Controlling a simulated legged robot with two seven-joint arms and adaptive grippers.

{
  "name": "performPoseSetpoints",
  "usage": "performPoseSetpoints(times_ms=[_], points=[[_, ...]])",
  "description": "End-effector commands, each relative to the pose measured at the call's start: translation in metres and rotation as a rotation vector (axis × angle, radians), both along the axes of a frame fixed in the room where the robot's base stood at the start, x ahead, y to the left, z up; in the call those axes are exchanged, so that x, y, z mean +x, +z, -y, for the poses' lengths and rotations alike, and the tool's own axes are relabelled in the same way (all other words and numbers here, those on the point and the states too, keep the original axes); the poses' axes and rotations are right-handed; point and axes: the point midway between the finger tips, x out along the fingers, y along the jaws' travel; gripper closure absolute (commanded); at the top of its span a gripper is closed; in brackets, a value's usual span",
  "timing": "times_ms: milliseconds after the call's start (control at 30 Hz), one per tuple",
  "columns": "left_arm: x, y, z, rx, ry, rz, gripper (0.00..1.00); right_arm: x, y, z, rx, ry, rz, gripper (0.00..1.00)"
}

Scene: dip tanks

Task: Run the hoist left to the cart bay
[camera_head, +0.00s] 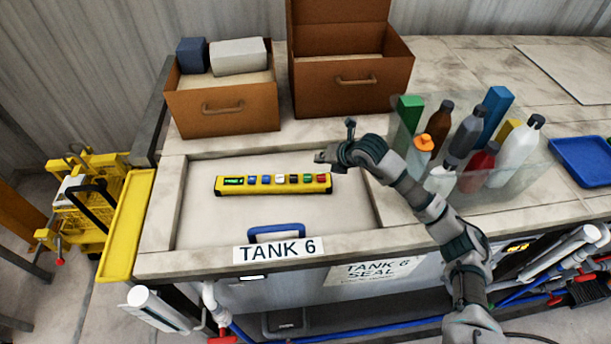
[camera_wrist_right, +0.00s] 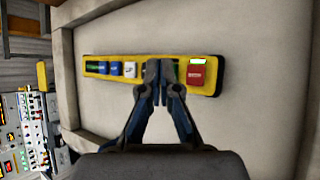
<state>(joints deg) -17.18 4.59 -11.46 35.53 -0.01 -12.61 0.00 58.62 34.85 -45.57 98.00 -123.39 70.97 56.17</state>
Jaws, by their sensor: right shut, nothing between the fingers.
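A yellow hoist pendant (camera_head: 273,184) with a small green display and a row of coloured buttons lies on the pale lid of tank 6. It also shows in the right wrist view (camera_wrist_right: 97,67), with blue and white buttons left of the fingers and a red one to the right. My right gripper (camera_head: 322,157) is shut and empty, above the pendant's right part. In the right wrist view its closed fingertips (camera_wrist_right: 160,68) hide some of the buttons. I cannot tell whether they touch the pendant. My left gripper is not in view.
A yellow cart (camera_head: 82,205) stands at the left, beside a yellow tray (camera_head: 126,226). Two brown boxes (camera_head: 225,108) (camera_head: 350,80) stand behind the lid. A clear bin (camera_head: 480,195) of bottles is at the right. A blue handle (camera_head: 276,229) rises at the lid's front.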

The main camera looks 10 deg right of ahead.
Motion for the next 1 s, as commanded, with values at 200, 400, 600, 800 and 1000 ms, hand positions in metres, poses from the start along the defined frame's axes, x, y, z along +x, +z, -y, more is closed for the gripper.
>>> performPoseSetpoints(times_ms=[200,400,600,800,1000], points=[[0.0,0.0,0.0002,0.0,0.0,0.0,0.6,-0.0001,-0.0001,0.0,0.0,0.0,0.0,1.0],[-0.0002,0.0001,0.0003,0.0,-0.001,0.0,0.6,0.0,0.0,0.0,0.0,0.0,0.0,1.0],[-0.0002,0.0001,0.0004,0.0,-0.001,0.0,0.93,-0.0001,0.0001,0.0,0.0,0.0,0.0,1.0],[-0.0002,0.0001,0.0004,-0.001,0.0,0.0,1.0,-0.0001,0.0001,0.0,0.0,0.0,0.0,1.0],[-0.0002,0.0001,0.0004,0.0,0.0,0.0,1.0,0.0,0.0001,0.0001,0.0,0.0,0.0,1.0]])
